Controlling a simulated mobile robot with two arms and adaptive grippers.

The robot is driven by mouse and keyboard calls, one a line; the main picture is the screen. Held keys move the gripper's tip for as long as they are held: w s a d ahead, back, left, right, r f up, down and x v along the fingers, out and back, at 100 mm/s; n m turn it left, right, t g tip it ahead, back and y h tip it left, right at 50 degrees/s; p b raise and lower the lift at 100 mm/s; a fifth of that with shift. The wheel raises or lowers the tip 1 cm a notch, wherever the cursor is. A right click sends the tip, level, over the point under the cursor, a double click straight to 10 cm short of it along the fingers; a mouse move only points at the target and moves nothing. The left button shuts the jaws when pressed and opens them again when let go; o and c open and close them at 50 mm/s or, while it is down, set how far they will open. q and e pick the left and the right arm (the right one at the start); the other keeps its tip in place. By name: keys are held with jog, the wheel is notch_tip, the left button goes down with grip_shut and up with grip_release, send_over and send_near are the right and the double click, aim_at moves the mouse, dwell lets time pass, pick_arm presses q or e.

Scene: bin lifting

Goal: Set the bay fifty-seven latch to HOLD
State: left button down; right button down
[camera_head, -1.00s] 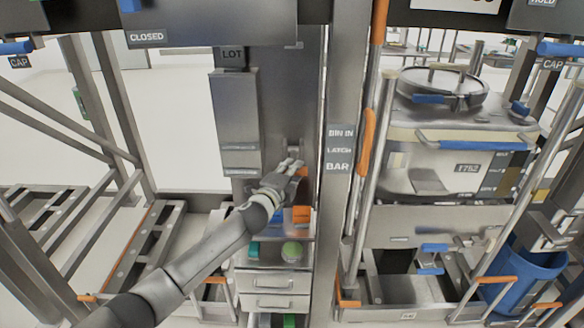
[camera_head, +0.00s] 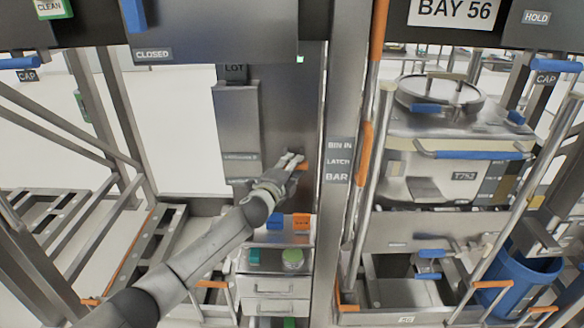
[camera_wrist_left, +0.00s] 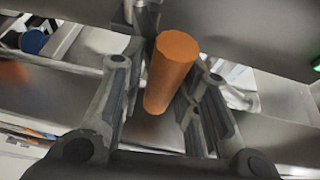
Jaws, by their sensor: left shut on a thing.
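My left gripper (camera_head: 291,160) is at the grey panel left of the central post, its fingers on a small orange handle (camera_head: 302,167). In the left wrist view the orange cylindrical handle (camera_wrist_left: 172,68) lies between the two dark fingers, and the gripper is shut on it. A metal fitting shows behind the handle. A HOLD label (camera_head: 537,17) is at the upper right, near the BAY 56 sign (camera_head: 456,10). I see no bay fifty-seven sign, so I cannot tell whether this handle is that latch. My right gripper is not in view.
The post carries a BIN IN, LATCH, BAR label (camera_head: 338,162). Below my gripper are blue and orange blocks (camera_head: 301,222) and a drawer unit (camera_head: 274,284). A steel bin (camera_head: 440,180) stands in the right bay, with a blue drum (camera_head: 527,268) beside it. Rails stand at left.

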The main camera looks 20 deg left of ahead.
pick_arm(q)
jog(key=shift+w+a+r, duration=0.15)
jog(key=shift+r, duration=0.6)
jog(key=c, duration=1.2)
grip_release()
jog(key=shift+w+f, duration=0.1)
jog(key=shift+f, duration=0.1)
jog(key=shift+f, duration=0.2)
jog(key=shift+s+f, duration=0.1)
jog(key=shift+s, duration=0.65)
jog(key=s, duration=0.3)
jog(key=s+a, duration=0.1)
jog(key=s, duration=0.6)
jog(key=shift+s+a+r, duration=0.15)
jog(key=shift+s+r, duration=0.1)
jog(key=shift+r, duration=0.15)
